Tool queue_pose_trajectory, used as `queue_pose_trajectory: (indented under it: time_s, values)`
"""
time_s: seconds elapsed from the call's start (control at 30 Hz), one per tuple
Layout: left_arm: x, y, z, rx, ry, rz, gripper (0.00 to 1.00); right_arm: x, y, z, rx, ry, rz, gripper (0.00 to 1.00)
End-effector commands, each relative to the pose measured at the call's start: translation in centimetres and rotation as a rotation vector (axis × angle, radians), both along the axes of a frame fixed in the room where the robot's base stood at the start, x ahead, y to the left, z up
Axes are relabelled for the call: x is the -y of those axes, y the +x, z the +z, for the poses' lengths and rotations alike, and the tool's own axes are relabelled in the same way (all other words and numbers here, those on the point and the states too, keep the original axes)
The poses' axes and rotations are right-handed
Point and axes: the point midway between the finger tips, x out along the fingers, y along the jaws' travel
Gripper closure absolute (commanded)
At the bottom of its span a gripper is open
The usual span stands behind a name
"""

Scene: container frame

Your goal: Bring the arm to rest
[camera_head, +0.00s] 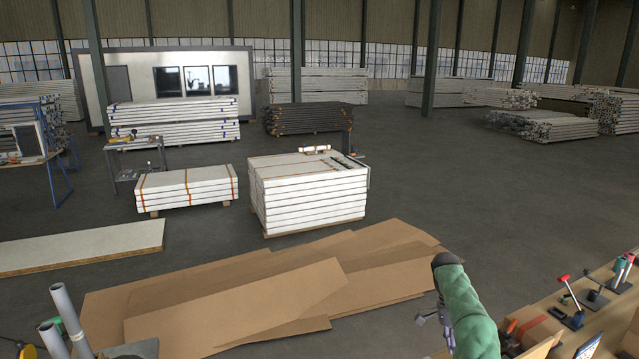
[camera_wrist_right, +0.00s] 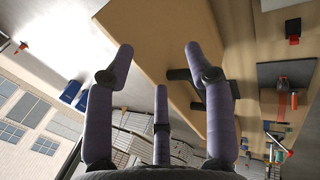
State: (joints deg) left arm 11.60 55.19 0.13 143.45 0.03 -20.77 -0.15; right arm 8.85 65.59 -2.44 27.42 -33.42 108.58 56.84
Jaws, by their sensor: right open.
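My right arm (camera_head: 467,305), in a green sleeve, rises from the lower edge of the head view, left of the workbench. My right gripper (camera_wrist_right: 159,58) shows in the right wrist view with its purple-grey fingers spread apart and nothing between them. The wrist picture is strongly tilted, with a wooden bench edge behind the fingers. In the head view the arm mostly hides this gripper. My left gripper is not in view.
A wooden workbench (camera_head: 602,318) with tools and a cardboard box (camera_head: 533,328) stands at the lower right. Flat cardboard sheets (camera_head: 235,300) lie on the floor ahead. A white panel stack (camera_head: 310,197) stands behind them. Open floor (camera_head: 450,190) lies to its right.

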Motion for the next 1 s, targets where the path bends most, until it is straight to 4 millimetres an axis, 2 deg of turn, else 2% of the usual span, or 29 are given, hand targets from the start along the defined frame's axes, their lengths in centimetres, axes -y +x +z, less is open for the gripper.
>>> queue_pose_trajectory:
  time_s: [0.03,0.17,0.37,0.57,0.67,0.77,0.8,1.0]
  values:
    - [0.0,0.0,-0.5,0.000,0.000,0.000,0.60,-0.2,0.1,-1.2,-0.003,0.009,0.017,0.46]
    - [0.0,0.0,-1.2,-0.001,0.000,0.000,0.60,-0.7,0.4,-3.3,0.004,0.031,0.060,0.46]
    - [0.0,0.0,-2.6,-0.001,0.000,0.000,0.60,-1.8,0.9,-7.8,0.020,0.082,0.147,0.46]
    - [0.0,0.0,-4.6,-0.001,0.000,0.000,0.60,-3.8,1.1,-14.0,0.044,0.157,0.263,0.46]
    - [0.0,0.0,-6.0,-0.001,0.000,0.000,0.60,-5.4,0.7,-18.4,0.062,0.214,0.339,0.46]
    - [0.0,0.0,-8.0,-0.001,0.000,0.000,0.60,-7.8,-0.2,-24.2,0.090,0.290,0.430,0.46]
    - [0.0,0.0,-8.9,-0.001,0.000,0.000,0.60,-9.0,-0.7,-26.6,0.104,0.323,0.466,0.46]
    - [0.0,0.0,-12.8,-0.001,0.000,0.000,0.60,-14.7,-4.9,-37.1,0.187,0.479,0.620,0.46]
